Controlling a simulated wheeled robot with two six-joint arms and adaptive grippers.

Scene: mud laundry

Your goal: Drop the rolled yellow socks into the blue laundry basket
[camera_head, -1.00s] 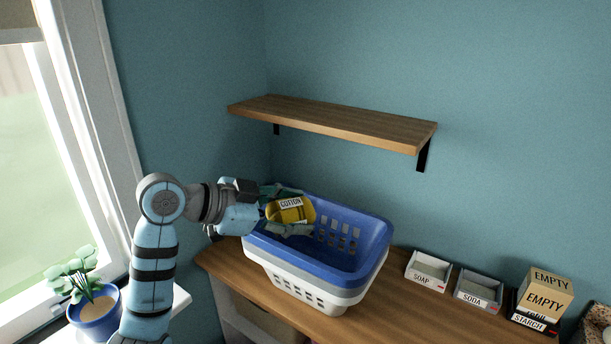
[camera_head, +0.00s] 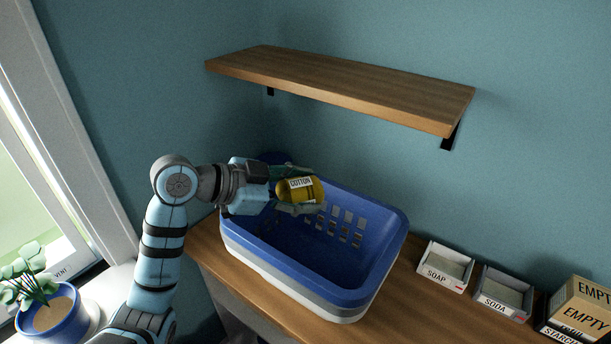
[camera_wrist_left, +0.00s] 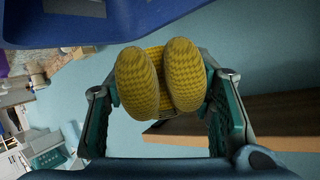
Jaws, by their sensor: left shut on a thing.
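The rolled yellow socks (camera_head: 302,190), with a white band lettered COTTON, are held between the fingers of my left gripper (camera_head: 300,193). In the left wrist view the socks (camera_wrist_left: 160,75) sit between both green finger pads. The blue laundry basket (camera_head: 345,294) stands on the wooden counter, with a blue inside and rim and a grey and white outer wall. The socks and gripper appear over the left back part of the basket's opening. The visible part of the basket's inside looks empty. My right gripper is not in view.
A wooden shelf (camera_head: 340,85) is on the wall above the basket. A SOAP tray (camera_head: 443,268) and a SODA tray (camera_head: 503,293) stand right of the basket, with boxes marked EMPTY (camera_head: 583,312) beyond. A potted plant (camera_head: 48,312) is at lower left.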

